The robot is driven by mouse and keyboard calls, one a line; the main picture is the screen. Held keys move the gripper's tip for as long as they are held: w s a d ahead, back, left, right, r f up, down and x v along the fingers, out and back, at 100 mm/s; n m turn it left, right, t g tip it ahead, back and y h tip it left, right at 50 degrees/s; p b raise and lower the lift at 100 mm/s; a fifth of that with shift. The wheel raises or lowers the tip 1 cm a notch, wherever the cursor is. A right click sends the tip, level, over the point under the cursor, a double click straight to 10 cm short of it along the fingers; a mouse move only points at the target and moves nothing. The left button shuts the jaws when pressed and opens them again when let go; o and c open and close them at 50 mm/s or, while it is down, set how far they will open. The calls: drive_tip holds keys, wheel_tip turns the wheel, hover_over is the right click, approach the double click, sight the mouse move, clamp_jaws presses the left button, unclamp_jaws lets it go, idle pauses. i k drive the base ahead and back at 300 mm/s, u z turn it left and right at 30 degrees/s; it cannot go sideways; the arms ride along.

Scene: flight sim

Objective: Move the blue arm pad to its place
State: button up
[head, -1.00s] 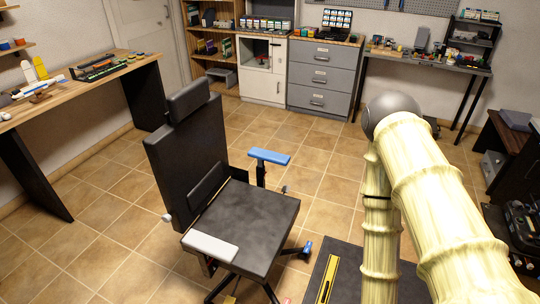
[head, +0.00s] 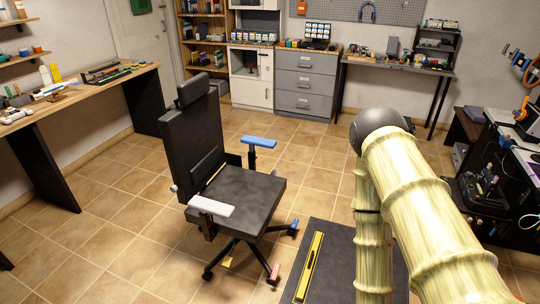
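The blue arm pad (head: 258,141) sits on top of an upright black post on the far right side of the black office chair (head: 244,190). A white arm pad (head: 212,206) is on the chair's near side, by the seat's front left edge. The chair stands upright on a wheeled base with several legs. My arm, pale and bamboo-like, fills the right side of the head view. My gripper is not visible in this frame.
A dark mat or platform (head: 378,275) with a yellow spirit level (head: 310,266) lies at the front. A wooden workbench (head: 84,90) stands left, a grey drawer cabinet (head: 303,84) at the back. A black shelf unit (head: 499,190) is at right. Tiled floor around the chair is clear.

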sight(252, 141)
drive_tip(key=z, duration=0.85)
drive_tip(key=i, duration=0.9)
drive_tip(key=u, duration=0.8)
drive_tip(key=i, duration=0.7)
drive_tip(key=u, duration=0.75)
